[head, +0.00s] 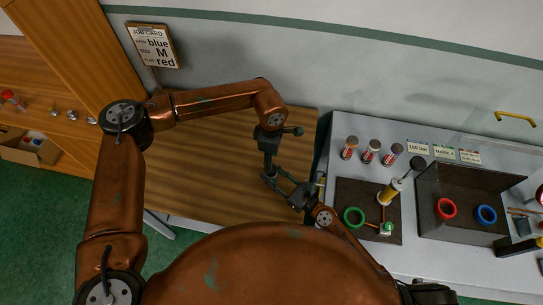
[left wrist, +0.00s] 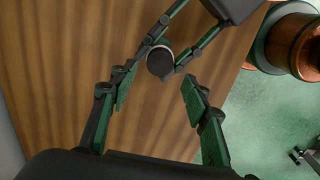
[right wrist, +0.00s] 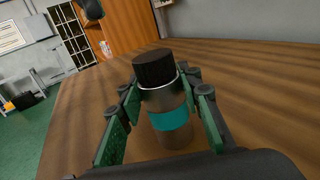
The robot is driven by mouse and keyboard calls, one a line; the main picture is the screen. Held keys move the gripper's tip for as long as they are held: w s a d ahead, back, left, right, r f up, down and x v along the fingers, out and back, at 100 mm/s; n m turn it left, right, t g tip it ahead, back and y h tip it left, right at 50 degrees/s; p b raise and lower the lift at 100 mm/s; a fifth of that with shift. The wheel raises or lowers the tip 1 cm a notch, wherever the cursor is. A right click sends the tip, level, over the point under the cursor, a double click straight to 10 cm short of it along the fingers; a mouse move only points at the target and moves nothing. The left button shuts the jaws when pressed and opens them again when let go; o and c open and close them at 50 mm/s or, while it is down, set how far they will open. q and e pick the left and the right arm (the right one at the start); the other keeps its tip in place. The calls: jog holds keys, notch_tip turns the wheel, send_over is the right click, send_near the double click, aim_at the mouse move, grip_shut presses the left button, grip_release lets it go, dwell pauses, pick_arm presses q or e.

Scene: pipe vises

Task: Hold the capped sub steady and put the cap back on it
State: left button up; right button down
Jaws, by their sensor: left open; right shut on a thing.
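The capped sub (right wrist: 168,122) stands roughly upright in the right wrist view, a metal cylinder with a teal band. Its dark ribbed cap (right wrist: 155,68) sits on top, with a bright metal ring just below it; I cannot tell how tightly it is seated. My right gripper (right wrist: 163,98) is shut on the body of the sub. In the left wrist view the cap (left wrist: 160,62) shows as a dark disc near the tips of my left gripper (left wrist: 158,80), which is open with its fingers apart and not gripping the cap. In the head view my grippers mostly hide the sub.
The wooden table (head: 215,185) is otherwise clear. To the right, a grey bench holds several small capped vials (head: 371,152), a dark mat (head: 351,190) with a green ring (head: 354,217), and a dark tray (head: 462,178) with a red and a blue ring. A job card (head: 153,46) hangs on the wall.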

aim_at(271, 177)
pick_arm(q)
jog(key=n, duration=0.6)
jog(key=shift+r, duration=0.25)
jog(key=n, duration=0.6)
jog(key=shift+r, duration=0.2)
jog(key=n, duration=0.5)
jog(key=shift+r+n, duration=0.15)
jog(key=shift+n, duration=0.25)
jog(key=n, duration=0.5)
jog(key=shift+r, duration=0.2)
jog(key=shift+f, duration=0.1)
jog(key=shift+f, duration=3.95)
